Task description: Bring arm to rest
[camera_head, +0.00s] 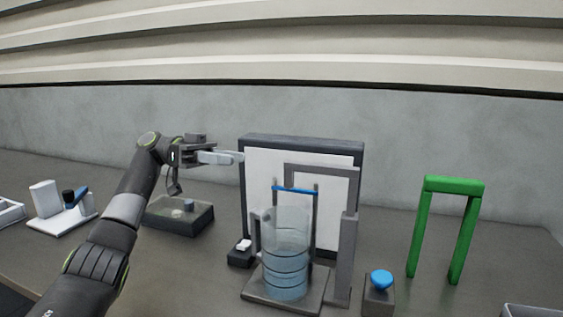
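My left arm (122,210) comes in from the lower left and reaches up over the bench. Its gripper (235,157) points right, in front of the left edge of a dark-framed white panel (265,172). The pale fingers overlap from this side, so I cannot tell whether they are open or shut. I see no object held in them. My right arm and gripper are not in view.
A clear ringed cylinder (286,260) stands on a grey base before the panel. A blue-topped button box (380,285) and green arch (454,186) stand right. A dark box (180,218) and white stand (62,219) are left. Bare bench lies between arch and wall.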

